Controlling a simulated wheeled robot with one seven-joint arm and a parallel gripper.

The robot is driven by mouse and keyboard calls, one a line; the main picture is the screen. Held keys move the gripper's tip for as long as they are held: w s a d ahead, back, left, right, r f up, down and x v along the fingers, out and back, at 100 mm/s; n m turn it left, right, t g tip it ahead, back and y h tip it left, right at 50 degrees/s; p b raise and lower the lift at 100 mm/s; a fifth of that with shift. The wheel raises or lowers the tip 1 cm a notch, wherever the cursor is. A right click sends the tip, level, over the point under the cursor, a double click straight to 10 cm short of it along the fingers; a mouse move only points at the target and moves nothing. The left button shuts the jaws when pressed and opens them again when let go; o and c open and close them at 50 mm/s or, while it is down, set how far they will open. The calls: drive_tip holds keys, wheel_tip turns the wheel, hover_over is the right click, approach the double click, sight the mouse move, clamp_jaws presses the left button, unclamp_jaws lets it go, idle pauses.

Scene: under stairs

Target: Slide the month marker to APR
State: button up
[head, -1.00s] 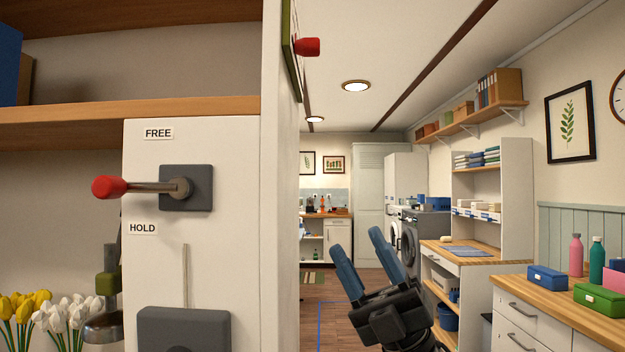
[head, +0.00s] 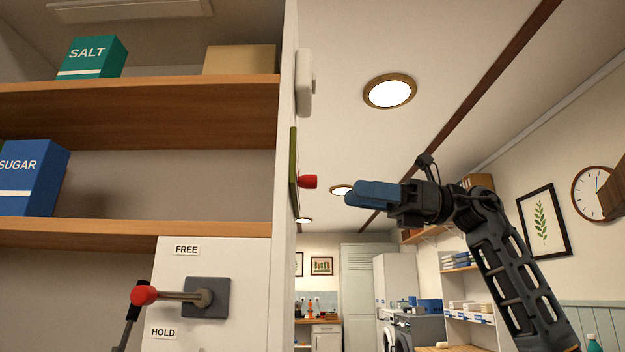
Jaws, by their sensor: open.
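A red knob (head: 308,182) sticks out to the right from a thin green-edged panel (head: 294,184) on the side face of a white upright. I see this panel nearly edge-on, so any month names on it are hidden. The knob looks like the month marker, but I cannot tell which month it is at. My gripper (head: 352,196) has blue fingers that point left towards the knob. It shows a little right of and below the knob, with a visible gap and nothing held. The fingers overlap in this view.
A red-tipped lever (head: 146,295) stands out from a white panel with FREE and HOLD labels at lower left. A white box-like fitting (head: 304,83) is on the same side face, above the knob. Wooden shelves (head: 140,233) hold boxes at left. The space around my gripper is open.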

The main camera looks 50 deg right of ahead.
sight(307, 182)
drive_tip(key=w+a+r+h+p, duration=0.1)
drive_tip(key=w+a+r+p, duration=0.1)
drive_tip(key=w+a, duration=0.3)
drive_tip(key=shift+w+a+h, duration=0.15)
drive_tip(key=shift+h, duration=0.25)
clamp_jaws()
idle(0.6)
